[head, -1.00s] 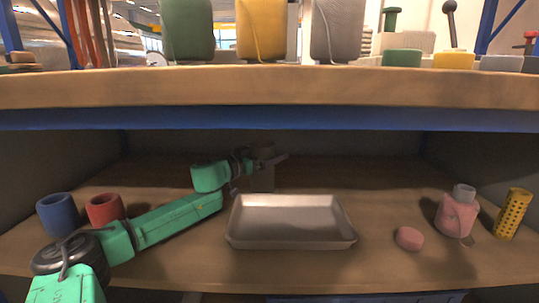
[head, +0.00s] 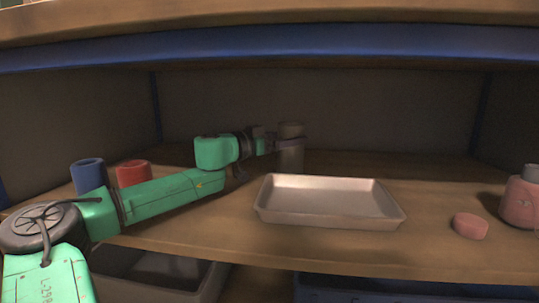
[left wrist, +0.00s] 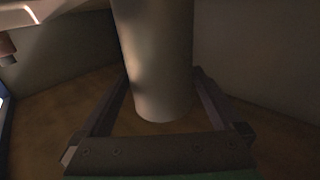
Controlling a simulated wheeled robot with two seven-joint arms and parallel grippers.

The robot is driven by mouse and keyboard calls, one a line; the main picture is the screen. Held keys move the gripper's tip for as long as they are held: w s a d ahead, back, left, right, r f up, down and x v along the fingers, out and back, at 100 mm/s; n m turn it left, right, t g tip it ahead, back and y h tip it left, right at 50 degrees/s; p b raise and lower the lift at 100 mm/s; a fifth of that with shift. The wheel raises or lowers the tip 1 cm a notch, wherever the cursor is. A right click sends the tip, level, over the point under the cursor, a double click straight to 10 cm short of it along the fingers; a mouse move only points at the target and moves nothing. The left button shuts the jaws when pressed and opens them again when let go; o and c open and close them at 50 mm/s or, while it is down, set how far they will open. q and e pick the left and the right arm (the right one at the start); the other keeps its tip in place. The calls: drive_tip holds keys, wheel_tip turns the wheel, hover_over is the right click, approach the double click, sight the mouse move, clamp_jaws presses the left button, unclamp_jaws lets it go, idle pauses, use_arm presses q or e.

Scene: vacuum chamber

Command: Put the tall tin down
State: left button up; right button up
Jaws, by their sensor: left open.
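The tall tin (head: 290,158) is a plain grey cylinder standing upright at the back left of the tray on the shelf. It also shows large in the left wrist view (left wrist: 158,60), where its lower end looks to be at the shelf board. My left gripper (head: 292,143) is open, with one finger on each side of the tin. In the left wrist view a gap shows between the tin and the fingers near its lower end. Whether either finger touches the tin higher up, I cannot tell. My right gripper is not in view.
A shallow metal tray (head: 330,200) lies in front of the tin. Blue (head: 88,175) and red (head: 133,173) cups stand behind my left arm. A pink puck (head: 470,225) and a pink bottle (head: 521,200) are at the right. The upper shelf edge (head: 270,45) runs overhead.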

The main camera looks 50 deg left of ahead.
use_arm(q)
drive_tip(key=s, duration=0.3)
drive_tip(key=s+b, duration=0.1)
drive_tip(key=s, duration=0.1)
drive_tip(key=shift+a, duration=0.35)
drive_tip(key=shift+s, duration=0.35)
